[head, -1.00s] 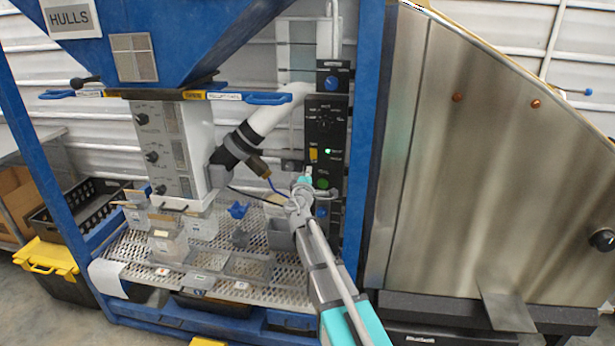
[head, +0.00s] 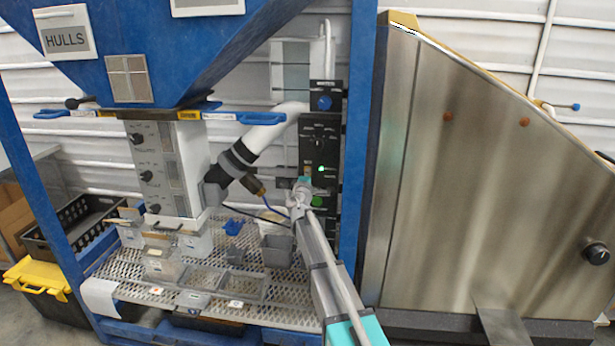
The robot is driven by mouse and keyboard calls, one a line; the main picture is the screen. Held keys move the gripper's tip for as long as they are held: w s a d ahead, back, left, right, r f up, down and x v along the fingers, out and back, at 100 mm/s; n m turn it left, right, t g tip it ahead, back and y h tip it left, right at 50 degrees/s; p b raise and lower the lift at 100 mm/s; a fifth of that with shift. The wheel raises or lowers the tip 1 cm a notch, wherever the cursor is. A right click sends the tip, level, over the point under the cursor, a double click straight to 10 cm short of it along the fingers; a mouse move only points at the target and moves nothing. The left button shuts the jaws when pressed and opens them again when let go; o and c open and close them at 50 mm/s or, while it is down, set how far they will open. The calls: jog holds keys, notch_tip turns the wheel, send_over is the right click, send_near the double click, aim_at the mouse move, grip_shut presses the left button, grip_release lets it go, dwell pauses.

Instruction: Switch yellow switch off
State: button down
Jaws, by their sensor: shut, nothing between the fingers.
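The black control panel (head: 322,135) stands upright on the right side of the blue frame. The yellow switch (head: 307,169) is on this panel, left of a lit green light (head: 321,169). Only a small part of the switch shows above my gripper, and its position cannot be read. My gripper (head: 303,184) is shut and empty, with its tip at the panel just below the switch. Whether it touches the switch or the panel cannot be told.
A green button (head: 318,201) is just right of my gripper, and a blue knob (head: 324,102) is at the panel's top. A blue frame post (head: 358,130) runs close on the right. A white pipe (head: 268,132) and grey bins (head: 277,250) are to the left.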

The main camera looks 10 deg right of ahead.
jog(key=shift+w+r, duration=0.15)
jog(key=shift+w, duration=0.05)
dwell(0.3)
jog(key=r+p+v, duration=0.2)
jog(key=r+v, duration=0.1)
jog(key=v, duration=1)
jog(key=shift+s, duration=0.5)
jog(key=shift+a+r, duration=0.1)
